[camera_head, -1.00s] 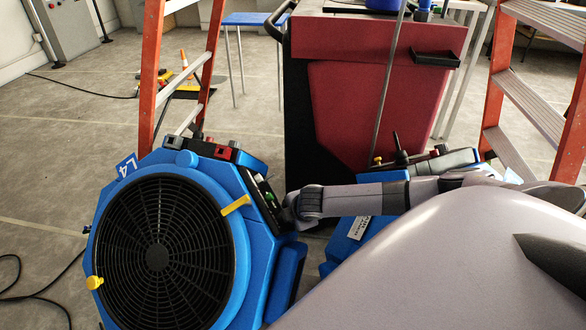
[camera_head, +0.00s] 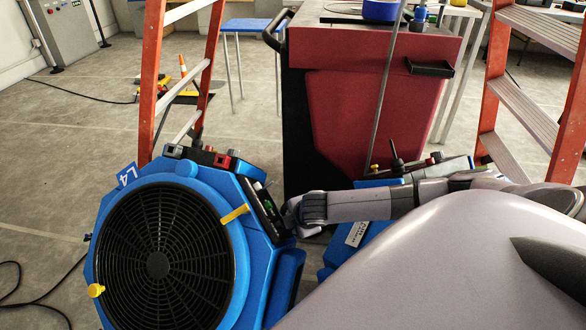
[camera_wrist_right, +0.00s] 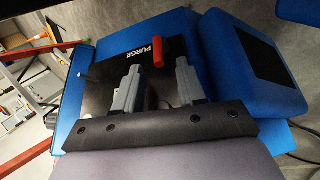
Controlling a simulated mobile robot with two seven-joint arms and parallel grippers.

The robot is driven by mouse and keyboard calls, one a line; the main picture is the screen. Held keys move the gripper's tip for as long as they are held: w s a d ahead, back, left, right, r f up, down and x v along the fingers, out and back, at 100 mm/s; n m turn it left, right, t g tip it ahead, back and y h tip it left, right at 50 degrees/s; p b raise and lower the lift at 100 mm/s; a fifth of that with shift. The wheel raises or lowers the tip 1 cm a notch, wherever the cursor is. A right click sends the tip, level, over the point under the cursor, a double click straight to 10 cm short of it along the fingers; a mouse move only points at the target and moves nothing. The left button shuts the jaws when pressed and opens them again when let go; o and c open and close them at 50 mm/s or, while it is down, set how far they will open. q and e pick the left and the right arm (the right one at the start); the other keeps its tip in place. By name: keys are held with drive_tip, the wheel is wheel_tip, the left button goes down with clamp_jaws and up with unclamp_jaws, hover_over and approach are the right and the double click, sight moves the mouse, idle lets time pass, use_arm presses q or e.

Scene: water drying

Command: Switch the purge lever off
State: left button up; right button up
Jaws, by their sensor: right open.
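The blue blower (camera_head: 255,245) with a round black grille stands at the lower left in the head view. In the right wrist view its black panel (camera_wrist_right: 108,72) carries the word PURGE. The red purge lever (camera_wrist_right: 162,50) sticks up beside that word. My right gripper (camera_wrist_right: 158,68) is open, its two grey fingers apart over the panel, with the lever's base between and just beyond the fingertips. I cannot tell whether either finger touches it. In the head view my right gripper (camera_head: 292,212) is at the blower's side panel, and the lever is hidden. My left gripper is out of view.
A thin metal toggle (camera_wrist_right: 86,74) stands on the panel left of the fingers. A second blue unit (camera_head: 352,240) lies behind my right arm. A red cart (camera_head: 365,100) and orange ladders (camera_head: 152,80) (camera_head: 535,90) stand behind. A black cable (camera_head: 40,298) lies on the floor at left.

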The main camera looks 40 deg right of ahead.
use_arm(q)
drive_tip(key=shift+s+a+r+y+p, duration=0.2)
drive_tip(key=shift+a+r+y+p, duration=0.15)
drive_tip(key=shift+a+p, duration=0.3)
use_arm(e)
drive_tip(key=v, duration=0.3)
drive_tip(key=shift+s+r, duration=0.15)
drive_tip(key=shift+r, duration=0.05)
drive_tip(key=shift+a, duration=0.1)
